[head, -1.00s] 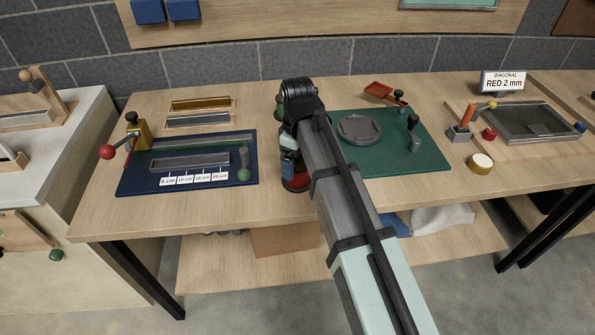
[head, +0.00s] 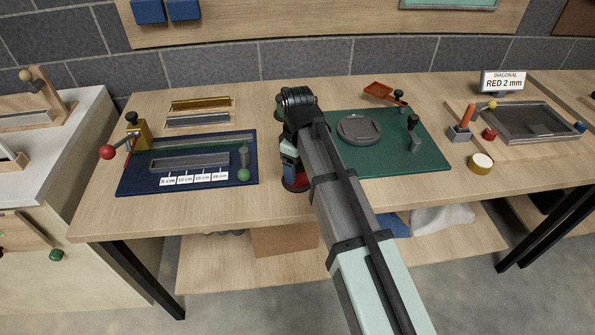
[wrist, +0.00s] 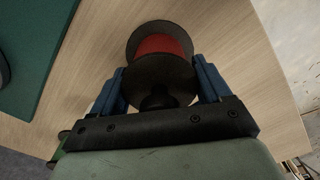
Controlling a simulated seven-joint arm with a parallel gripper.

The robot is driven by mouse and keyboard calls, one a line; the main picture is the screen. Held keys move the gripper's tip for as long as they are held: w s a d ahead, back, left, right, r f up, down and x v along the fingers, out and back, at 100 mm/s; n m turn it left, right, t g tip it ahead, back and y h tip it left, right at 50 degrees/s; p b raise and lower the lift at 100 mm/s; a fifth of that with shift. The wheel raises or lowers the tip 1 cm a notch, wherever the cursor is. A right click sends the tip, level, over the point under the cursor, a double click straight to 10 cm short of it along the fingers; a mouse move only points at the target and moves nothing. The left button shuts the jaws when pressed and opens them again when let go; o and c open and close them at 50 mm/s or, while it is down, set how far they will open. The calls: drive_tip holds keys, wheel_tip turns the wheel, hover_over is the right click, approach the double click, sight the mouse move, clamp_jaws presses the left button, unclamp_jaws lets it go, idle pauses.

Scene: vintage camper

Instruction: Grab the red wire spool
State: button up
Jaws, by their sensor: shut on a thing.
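The red wire spool (wrist: 162,44), with dark round flanges and red wire between them, is between the blue fingers of my gripper (wrist: 160,76) in the wrist view. The fingers are shut on it, one on each side of the near flange. In the head view, the lower part of the spool (head: 301,182) shows under my gripper (head: 292,160), between the blue board and the green mat. My wrist hides most of it there. I cannot tell whether it touches the table.
The blue board (head: 130,180) with a tray and length labels lies left. The green mat (head: 435,160) with a round grey plate (head: 359,129) lies close on the right. A green thing (head: 280,112) shows partly behind my wrist. The table's front edge is close.

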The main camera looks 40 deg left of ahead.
drive_tip(key=shift+c, duration=0.8)
drive_tip(key=shift+r, duration=0.1)
